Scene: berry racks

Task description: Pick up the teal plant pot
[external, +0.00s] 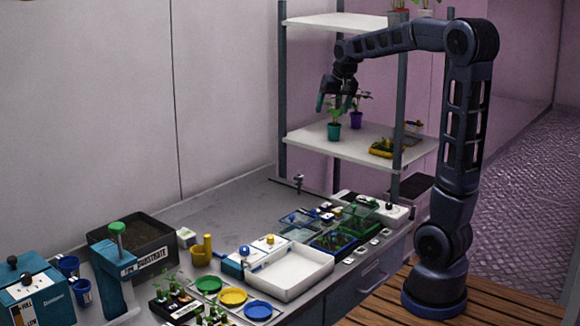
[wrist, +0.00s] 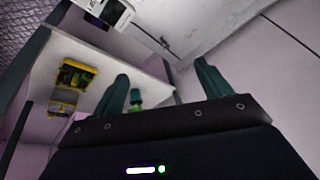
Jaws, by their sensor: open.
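The teal plant pot (external: 334,132) stands upright on the middle shelf of the rack, with a green plant in it. My gripper (external: 332,104) is open above the pot, its fingers pointing down near the plant's leaves. In the wrist view my gripper's fingers (wrist: 162,80) are spread apart. A small bright green and teal shape, seemingly the potted plant (wrist: 136,97), shows beside the left finger. The gripper body hides what lies below it there. Nothing is held.
A purple pot (external: 356,120) with a plant stands close behind and right of the teal pot. A yellow tray (external: 387,149) lies further right on the shelf (external: 318,138). Rack posts (external: 401,90) and an upper shelf (external: 335,22) are near my arm.

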